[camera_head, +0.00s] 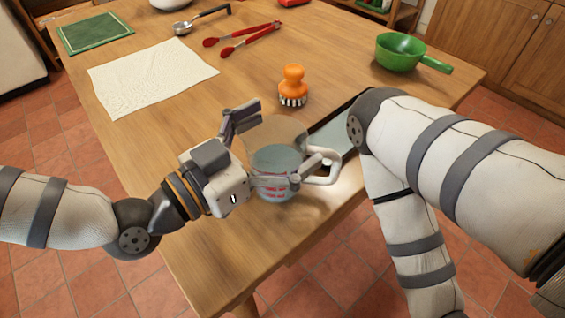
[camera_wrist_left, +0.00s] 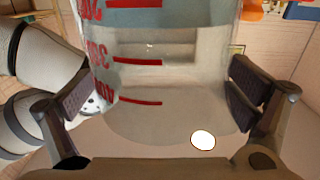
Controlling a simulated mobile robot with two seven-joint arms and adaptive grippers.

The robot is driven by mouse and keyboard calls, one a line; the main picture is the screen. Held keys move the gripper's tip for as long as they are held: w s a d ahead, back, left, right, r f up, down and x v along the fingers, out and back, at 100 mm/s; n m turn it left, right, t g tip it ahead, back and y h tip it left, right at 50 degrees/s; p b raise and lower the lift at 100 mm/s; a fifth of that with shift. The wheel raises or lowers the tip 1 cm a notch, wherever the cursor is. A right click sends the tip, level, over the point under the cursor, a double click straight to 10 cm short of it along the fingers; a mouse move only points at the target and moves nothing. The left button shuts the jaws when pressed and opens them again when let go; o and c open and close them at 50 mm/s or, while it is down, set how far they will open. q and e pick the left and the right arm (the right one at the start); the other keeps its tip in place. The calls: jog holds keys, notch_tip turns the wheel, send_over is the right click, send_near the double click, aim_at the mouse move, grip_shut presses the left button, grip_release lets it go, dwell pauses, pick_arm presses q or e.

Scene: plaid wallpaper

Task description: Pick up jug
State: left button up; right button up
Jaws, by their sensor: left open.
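A clear glass jug (camera_head: 277,160) with red markings and a handle on its right side stands upright near the table's front edge. My left gripper (camera_head: 262,150) is open, with one finger on the far side of the jug and the other on its near side. In the left wrist view the jug's glass wall (camera_wrist_left: 165,60) fills the space between the two open fingers (camera_wrist_left: 165,100). Whether either pad touches the glass is hard to tell. My right arm crosses the right side of the head view, but its gripper is not visible.
On the wooden table (camera_head: 200,95) are an orange brush (camera_head: 292,86) behind the jug, a dark tray (camera_head: 335,130) to its right, a green pan (camera_head: 401,52), red tongs (camera_head: 245,40), a ladle (camera_head: 200,20), a white cloth (camera_head: 150,75) and a green mat (camera_head: 95,32).

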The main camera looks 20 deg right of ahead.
pick_arm(q)
jog(key=c, duration=2)
jog(key=shift+c, duration=0.2)
